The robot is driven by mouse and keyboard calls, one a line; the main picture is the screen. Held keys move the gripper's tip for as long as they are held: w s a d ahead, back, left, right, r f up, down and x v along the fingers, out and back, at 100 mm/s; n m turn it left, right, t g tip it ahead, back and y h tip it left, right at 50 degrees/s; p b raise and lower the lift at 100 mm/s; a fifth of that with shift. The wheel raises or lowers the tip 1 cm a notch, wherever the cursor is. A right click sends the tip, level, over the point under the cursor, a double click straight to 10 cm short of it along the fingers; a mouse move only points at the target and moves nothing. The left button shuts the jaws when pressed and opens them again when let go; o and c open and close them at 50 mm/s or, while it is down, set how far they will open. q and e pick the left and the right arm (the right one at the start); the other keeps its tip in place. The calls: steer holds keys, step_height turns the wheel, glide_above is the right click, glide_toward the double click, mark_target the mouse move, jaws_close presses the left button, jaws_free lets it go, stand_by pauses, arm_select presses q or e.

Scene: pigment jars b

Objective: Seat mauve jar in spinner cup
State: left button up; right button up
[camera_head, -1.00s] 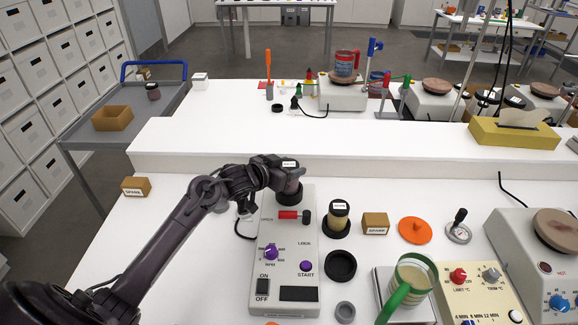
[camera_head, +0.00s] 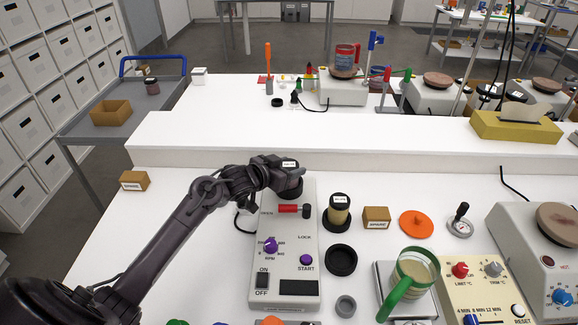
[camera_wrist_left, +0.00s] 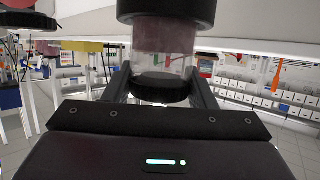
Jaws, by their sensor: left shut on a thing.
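The mauve jar (camera_wrist_left: 165,42) has a black lid with a white label, which shows in the head view (camera_head: 290,164). My left gripper (camera_head: 288,172) is shut around the jar, and its two fingers flank the lid end in the wrist view (camera_wrist_left: 161,84). The black spinner cup (camera_head: 293,193) is at the back of the grey spinner (camera_head: 286,284), directly under the jar. In the wrist view, the wide black cup (camera_wrist_left: 166,10) meets the mauve end of the jar. The jar looks upright and in line with the cup; its depth inside is hidden. My right gripper is out of view.
A red lever (camera_head: 288,208) with a black knob lies just in front of the cup. A tan jar (camera_head: 339,209) in a black holder stands to the right, beside a spare box (camera_head: 376,217). An empty black ring (camera_head: 341,260) is nearby. A raised white ledge runs behind.

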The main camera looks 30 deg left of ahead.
arm_select(q)
steer(key=shift+f, duration=0.15)
steer(key=o, duration=1.1)
steer(key=b+v, duration=0.1)
steer(key=v, duration=0.6)
steer(key=shift+s+b, duration=0.35)
steer(key=shift+a+r, duration=0.15)
steer(key=shift+r, duration=0.1)
